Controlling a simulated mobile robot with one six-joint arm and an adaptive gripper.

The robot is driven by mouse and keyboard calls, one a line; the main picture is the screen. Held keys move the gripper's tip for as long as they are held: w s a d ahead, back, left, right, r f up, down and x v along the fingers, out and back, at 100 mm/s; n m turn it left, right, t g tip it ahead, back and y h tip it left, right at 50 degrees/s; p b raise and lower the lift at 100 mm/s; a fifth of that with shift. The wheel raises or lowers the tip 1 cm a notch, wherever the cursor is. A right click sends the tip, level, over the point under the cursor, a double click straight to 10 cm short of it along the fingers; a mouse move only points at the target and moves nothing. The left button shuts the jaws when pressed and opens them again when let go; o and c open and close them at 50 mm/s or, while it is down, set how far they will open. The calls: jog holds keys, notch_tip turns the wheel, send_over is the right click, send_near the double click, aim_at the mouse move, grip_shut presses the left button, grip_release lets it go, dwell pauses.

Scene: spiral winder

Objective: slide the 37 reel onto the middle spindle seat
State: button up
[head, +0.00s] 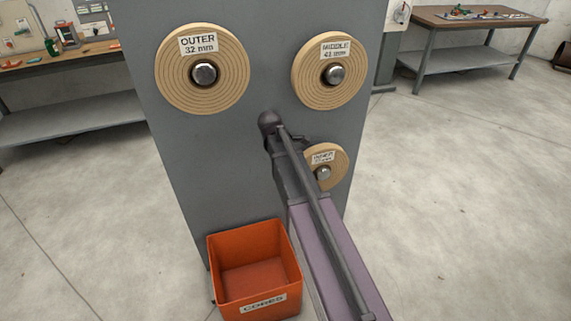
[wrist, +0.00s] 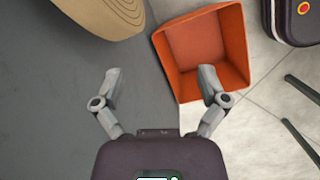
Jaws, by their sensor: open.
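In the head view a grey panel (head: 225,150) carries three tan, ringed discs with metal spindle ends at their centres. The upper left disc (head: 170,92) is labelled OUTER 32 mm. The upper right, middle seat disc (head: 305,88) is labelled MIDDLE, and its number looks like 41 mm. The lower right disc (head: 340,165) is partly behind my arm, its label too small to read surely. I cannot make out a reel marked 37. In the wrist view my gripper (wrist: 160,80) is open and empty, its fingers apart. A tan round edge (wrist: 95,14) shows at the top left.
An orange bin labelled CORES (head: 254,308) stands at the panel's foot and looks empty; it also shows in the wrist view (wrist: 171,73). Workbenches stand at the back left (head: 90,52) and back right (head: 460,22). The floor right of the panel is clear.

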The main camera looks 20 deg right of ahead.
aim_at(319, 155)
jog(key=w+d+f+n+h+b, duration=0.1)
jog(key=w+f+n, duration=0.1)
jog(key=w+n, duration=0.2)
jog(key=shift+w+d+b, duration=0.25)
jog(key=shift+w+b, duration=0.15)
jog(key=shift+w, duration=0.35)
jog(key=shift+d, duration=0.1)
jog(key=d, duration=0.8)
jog(key=d+f+b, duration=0.1)
jog(key=d, duration=0.3)
jog(key=shift+w, duration=0.2)
jog(key=shift+b+x, duration=0.9)
jog(key=shift+x, duration=0.15)
jog(key=shift+d, duration=0.1)
